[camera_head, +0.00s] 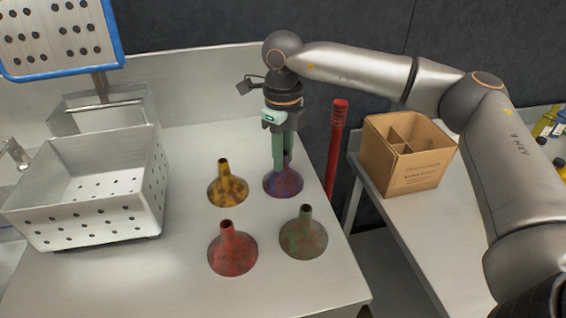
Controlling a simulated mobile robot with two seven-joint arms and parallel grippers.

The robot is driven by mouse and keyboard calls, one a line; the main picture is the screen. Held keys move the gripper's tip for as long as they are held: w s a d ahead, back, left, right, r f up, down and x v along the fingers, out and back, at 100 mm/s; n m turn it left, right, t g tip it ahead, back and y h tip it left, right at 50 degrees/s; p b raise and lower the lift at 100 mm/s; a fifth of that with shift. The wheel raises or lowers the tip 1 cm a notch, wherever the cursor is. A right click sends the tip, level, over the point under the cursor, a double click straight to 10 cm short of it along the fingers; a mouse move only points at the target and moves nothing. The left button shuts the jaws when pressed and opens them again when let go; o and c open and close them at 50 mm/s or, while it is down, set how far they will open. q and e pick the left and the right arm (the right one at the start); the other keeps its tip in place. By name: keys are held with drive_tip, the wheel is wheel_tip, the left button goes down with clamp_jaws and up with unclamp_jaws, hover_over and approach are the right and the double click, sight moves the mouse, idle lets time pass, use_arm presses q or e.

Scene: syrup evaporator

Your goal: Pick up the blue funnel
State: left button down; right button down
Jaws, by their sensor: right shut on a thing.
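The blue funnel (283,184) stands mouth down on the metal counter, at the back right of a group of funnels. Its colour is blue mottled with purple-red. My right gripper (285,160) points straight down over it and is shut on its spout. The fingers hide most of the spout. The funnel's wide rim appears to be at the counter surface; I cannot tell if it is lifted at all. My left gripper is not in view.
A yellow funnel (228,186), a red funnel (232,252) and a green-brown funnel (303,235) stand close by. A perforated metal basket (92,202) is at left. A cardboard box (408,160) sits on another table at right, beyond a gap with a red pole (336,145).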

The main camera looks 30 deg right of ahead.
wheel_tip(320, 180, up, 3)
drive_tip(key=s+a+r, duration=0.2)
drive_tip(key=a+r, duration=0.8)
drive_tip(key=a, duration=0.4)
drive_tip(key=shift+s, duration=0.15)
drive_tip(key=shift+f+p, duration=0.1)
drive_tip(key=shift+p, duration=0.25)
